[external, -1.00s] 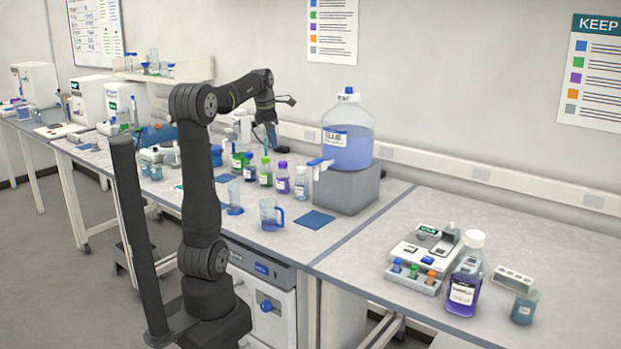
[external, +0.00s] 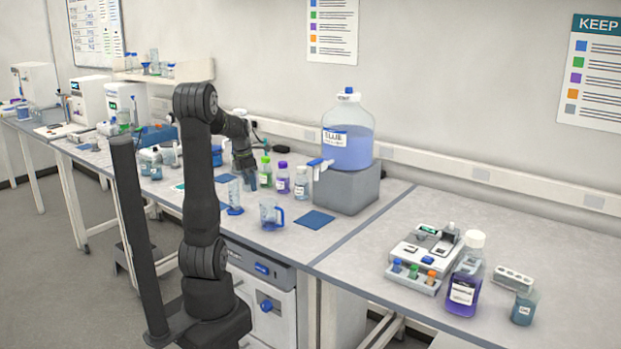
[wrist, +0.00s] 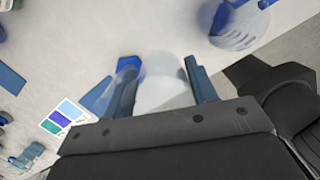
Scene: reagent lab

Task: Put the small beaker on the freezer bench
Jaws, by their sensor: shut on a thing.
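My gripper (external: 250,178) is low over the middle bench, among the bottles. In the wrist view its blue fingers (wrist: 163,92) are shut on a pale, clear vessel (wrist: 163,88) that looks like the small beaker. In the external view this vessel is hard to make out against the fingers; I cannot tell whether it touches the bench. The middle bench (external: 350,225) has a white cabinet with a blue knob (external: 266,303) beneath it, perhaps a freezer. Another beaker with blue-green liquid (external: 524,308) stands on the right bench (external: 415,215).
Green-capped (external: 265,174) and purple-capped (external: 282,178) bottles stand just right of my gripper. A clear jug (external: 269,214), a blue mat (external: 313,220) and a large carboy (external: 347,140) on a grey block (external: 346,188) are near. The right bench's front-left is clear.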

